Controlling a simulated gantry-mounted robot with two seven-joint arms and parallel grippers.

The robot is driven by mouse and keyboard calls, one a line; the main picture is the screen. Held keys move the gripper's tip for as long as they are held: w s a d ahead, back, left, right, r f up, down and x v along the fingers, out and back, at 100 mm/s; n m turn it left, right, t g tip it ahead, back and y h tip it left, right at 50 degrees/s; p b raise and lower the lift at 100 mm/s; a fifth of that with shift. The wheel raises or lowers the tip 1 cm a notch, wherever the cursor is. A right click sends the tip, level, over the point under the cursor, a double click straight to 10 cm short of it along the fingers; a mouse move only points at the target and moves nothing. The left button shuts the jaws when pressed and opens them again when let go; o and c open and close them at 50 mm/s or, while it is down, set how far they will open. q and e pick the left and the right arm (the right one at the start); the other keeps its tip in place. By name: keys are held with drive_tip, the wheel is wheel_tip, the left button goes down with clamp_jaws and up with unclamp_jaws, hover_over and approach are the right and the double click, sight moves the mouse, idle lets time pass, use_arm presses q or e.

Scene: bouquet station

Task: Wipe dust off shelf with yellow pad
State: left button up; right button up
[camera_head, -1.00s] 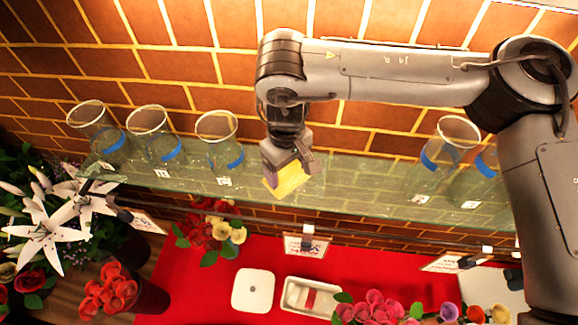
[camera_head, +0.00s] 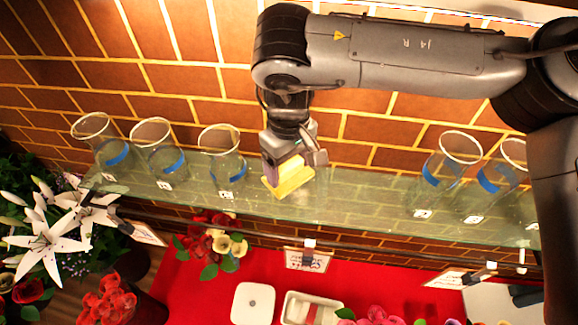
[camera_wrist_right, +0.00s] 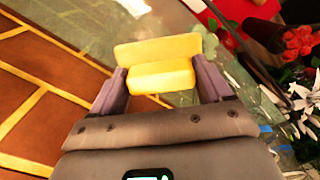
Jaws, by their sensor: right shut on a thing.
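The glass shelf (camera_head: 350,207) runs along the brick wall in the head view. My right gripper (camera_head: 287,172) is shut on the yellow pad (camera_head: 291,180) at the middle of the shelf, between the two groups of glass vases. In the right wrist view, the pad (camera_wrist_right: 160,66) sits between the two purple fingers of the gripper (camera_wrist_right: 160,82). The pad is at the shelf surface; I cannot tell whether it touches the glass. Dust is hard to make out. My left gripper is not in view.
Vases stand on the shelf to the left (camera_head: 224,165) and right (camera_head: 448,170) of the pad, with clear glass between. Price cards (camera_head: 307,260) hang along the front edge. Below are red cloth, a white box (camera_head: 253,303), and flowers; white lilies (camera_head: 45,245) are at left.

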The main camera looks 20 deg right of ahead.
drive_tip(key=shift+r, duration=0.15)
drive_tip(key=shift+r, duration=1.35)
